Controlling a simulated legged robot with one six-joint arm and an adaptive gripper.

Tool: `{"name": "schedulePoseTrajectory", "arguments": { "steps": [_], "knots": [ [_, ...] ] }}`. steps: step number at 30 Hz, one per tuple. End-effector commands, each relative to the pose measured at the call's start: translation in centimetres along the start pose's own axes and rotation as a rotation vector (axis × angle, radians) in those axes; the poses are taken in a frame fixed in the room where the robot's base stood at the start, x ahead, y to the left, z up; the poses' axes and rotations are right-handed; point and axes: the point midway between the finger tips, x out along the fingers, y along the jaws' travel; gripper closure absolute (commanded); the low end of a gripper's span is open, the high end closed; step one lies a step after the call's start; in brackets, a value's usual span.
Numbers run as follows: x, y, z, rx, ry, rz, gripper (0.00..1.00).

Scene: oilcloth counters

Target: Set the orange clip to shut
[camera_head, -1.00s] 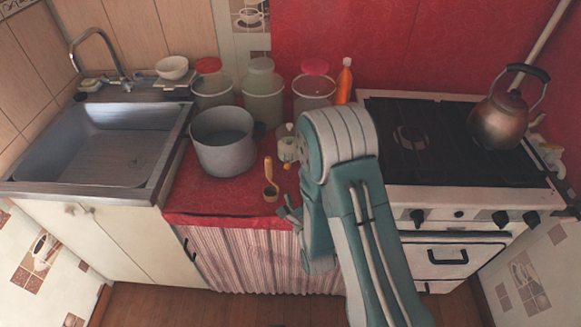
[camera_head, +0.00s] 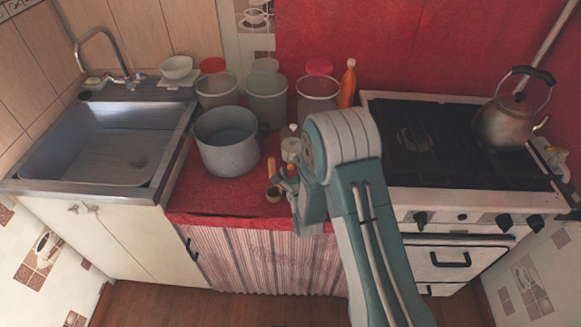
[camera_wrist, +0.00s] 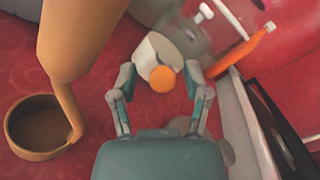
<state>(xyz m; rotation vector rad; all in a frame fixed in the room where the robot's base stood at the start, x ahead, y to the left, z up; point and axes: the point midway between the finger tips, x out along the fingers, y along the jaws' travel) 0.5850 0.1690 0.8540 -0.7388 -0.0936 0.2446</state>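In the wrist view an orange round piece (camera_wrist: 160,80) sits on the near end of a pale cylindrical item (camera_wrist: 151,56). It is the likeliest orange clip, but I cannot tell its shape or whether it is shut. My gripper (camera_wrist: 159,84) is open, with its two fingers apart on either side of the orange piece. I cannot tell whether they touch it. In the head view my gripper (camera_head: 287,183) is low over the red counter, just in front of a small white-topped bottle (camera_head: 291,149), and my arm covers part of that area.
A wooden ladle stands close by, its cup (camera_head: 273,194) left of my gripper; it fills the left of the wrist view (camera_wrist: 40,128). A grey pot (camera_head: 227,150) is farther left. Several jars and an orange bottle (camera_head: 347,84) stand behind. The stove (camera_head: 440,150) is right.

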Motion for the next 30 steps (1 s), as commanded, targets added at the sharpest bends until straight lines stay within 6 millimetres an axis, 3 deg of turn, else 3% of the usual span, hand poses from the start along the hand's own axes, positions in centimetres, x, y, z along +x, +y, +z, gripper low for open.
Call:
{"name": "schedulePoseTrajectory", "arguments": {
  "steps": [1, 3, 30],
  "knots": [
    [-0.01, 0.00, 0.01, 0.000, 0.000, 0.000, 0.71],
    [-0.01, 0.00, 0.01, 0.000, 0.000, 0.000, 1.00],
    [0.35, 0.40, 0.65, 0.003, 0.009, 0.010, 1.00]
  ]
}}
